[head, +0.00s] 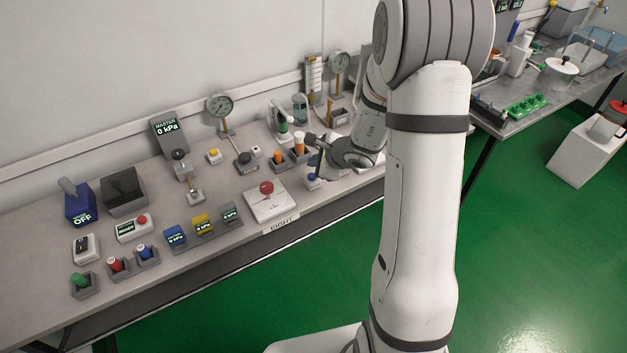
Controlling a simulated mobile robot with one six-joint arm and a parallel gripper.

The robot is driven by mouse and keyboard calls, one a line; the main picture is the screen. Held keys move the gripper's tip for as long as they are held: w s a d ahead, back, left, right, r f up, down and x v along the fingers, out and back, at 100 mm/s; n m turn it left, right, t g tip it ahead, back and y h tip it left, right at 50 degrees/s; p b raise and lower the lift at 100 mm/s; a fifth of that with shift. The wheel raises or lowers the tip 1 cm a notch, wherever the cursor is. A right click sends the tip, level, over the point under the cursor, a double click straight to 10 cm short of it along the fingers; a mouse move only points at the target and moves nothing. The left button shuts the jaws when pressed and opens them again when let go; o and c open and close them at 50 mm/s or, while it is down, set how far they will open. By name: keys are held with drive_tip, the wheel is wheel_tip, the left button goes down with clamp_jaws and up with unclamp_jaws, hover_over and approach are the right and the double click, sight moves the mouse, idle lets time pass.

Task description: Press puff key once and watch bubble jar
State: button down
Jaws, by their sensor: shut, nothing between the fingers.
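A small pale block with a blue top (312,181) stands near the front edge of the bench and looks like the puff key; I cannot read any label on it. My gripper (317,172) is shut and empty. Its dark fingertips point down just above or at the blue top; I cannot tell whether they touch. A clear glass cylinder (299,106) stands farther back and looks like the bubble jar. It is small in the picture, and I cannot tell whether bubbles are in it. My arm hides part of the bench to the right.
A white plate with a red button (266,188) lies to the left of my gripper. Grey holders with orange-topped testers (299,145) stand close behind it. A round gauge (219,107) and a "MASTER 0 kPa" display (168,130) stand at the back.

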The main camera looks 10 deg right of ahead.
sight(315, 180)
drive_tip(key=shift+f+b, duration=0.7)
drive_tip(key=shift+f, duration=0.25)
drive_tip(key=shift+f, duration=0.1)
idle(1.4)
drive_tip(key=shift+f+b, duration=0.35)
drive_tip(key=shift+b, duration=0.4)
drive_tip(key=shift+f+b, duration=0.4)
drive_tip(key=shift+b, duration=0.2)
idle(0.4)
drive_tip(key=shift+r, duration=0.15)
drive_tip(key=shift+r+p, duration=0.5)
drive_tip(key=shift+r, duration=0.2)
drive_tip(key=shift+r, duration=0.15)
wheel_tip(315, 180, up, 5)
drive_tip(key=p, duration=0.3)
